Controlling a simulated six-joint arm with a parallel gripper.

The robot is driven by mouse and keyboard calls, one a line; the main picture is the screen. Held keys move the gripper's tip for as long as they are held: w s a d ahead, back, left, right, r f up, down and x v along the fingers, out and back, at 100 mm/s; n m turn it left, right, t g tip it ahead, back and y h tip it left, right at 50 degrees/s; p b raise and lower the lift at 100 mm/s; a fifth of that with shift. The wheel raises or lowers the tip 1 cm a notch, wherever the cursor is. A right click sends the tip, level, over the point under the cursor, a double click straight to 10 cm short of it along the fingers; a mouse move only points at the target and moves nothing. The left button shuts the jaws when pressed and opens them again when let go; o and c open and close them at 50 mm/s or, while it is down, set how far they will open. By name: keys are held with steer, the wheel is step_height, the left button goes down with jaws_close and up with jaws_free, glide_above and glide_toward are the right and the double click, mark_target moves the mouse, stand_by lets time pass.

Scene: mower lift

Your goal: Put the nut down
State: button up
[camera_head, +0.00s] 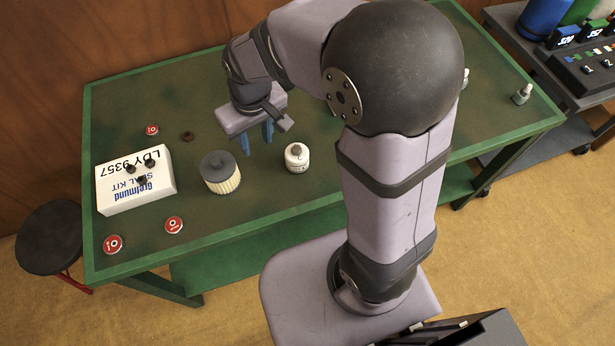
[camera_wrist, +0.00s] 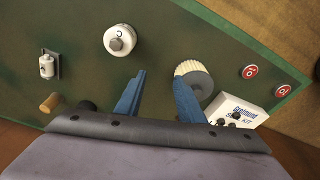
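A small dark brown nut-like piece (camera_head: 188,136) lies on the green table top, left of my gripper (camera_head: 257,141). Several small dark pieces (camera_head: 142,180) sit on top of the white seal kit box (camera_head: 112,203); they are too small to tell whether they are nuts. My gripper hangs above the table, behind the filter and the white container. In the wrist view, the two blue fingers (camera_wrist: 158,82) stand apart, with only green table top visible between them. No nut shows in the gripper.
A yellowish filter with a grey cap (camera_head: 221,172) and a white container (camera_head: 297,157) stand near my gripper. Red discs (camera_head: 174,224) lie around the box. The green table (camera_head: 240,224) has free room at its front. A small bottle (camera_head: 522,94) stands far right.

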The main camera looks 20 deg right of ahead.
steer(key=s+d+f+m+g, duration=0.1)
steer(key=s+d+f+m, duration=0.1)
steer(key=s+d, duration=0.7)
steer(key=s+m, duration=0.1)
steer(key=s, duration=0.3)
steer(key=shift+d+f+g+h, duration=0.3)
steer(key=shift+f, duration=0.1)
